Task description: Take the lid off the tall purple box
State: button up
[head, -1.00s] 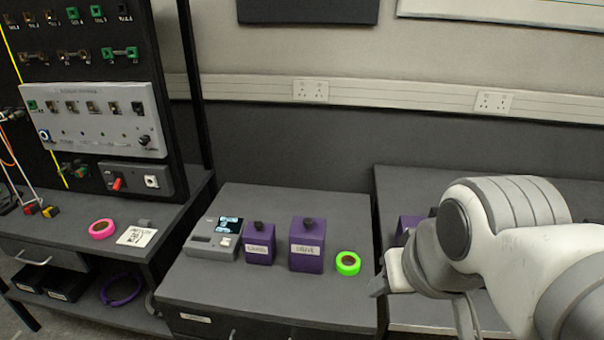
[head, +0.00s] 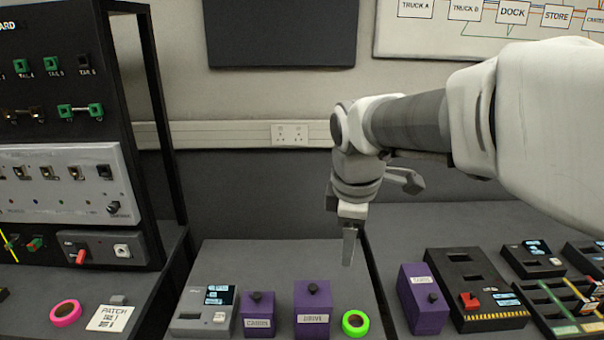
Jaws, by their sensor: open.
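The tall purple box (head: 313,312) stands on the grey bench in the head view, with a white label on its front. Its lid is on, with a black knob (head: 313,288) on top. A shorter purple box (head: 258,317) with a similar knob and label stands just left of it. My gripper (head: 348,258) points down, above and slightly right of the tall box, behind or over the green tape roll. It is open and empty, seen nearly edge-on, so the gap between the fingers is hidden. It touches neither box.
A green tape roll (head: 355,323) lies close right of the tall box. A grey device (head: 205,309) with a screen stands left. Another purple box (head: 424,300) and a black unit (head: 474,289) stand on the right bench. A pink roll (head: 66,313) lies far left.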

jog(key=w+a+f+n+g+p, duration=0.1)
jog(key=w+a+f+n, duration=0.1)
jog(key=w+a+n, duration=0.3)
jog(key=n+p, duration=0.2)
jog(key=n, duration=0.4)
send_near(313, 286)
jog(key=f, duration=0.1)
jog(key=w+f, duration=0.1)
jog(key=f, duration=0.1)
jog(key=shift+w+a+g+h, duration=0.4)
jog(key=f, duration=0.4)
jog(key=shift+s+d+f, duration=0.15)
jog(key=shift+d+f, duration=0.1)
jog(key=shift+d, duration=0.15)
jog(key=shift+f, duration=0.45)
grip_shut()
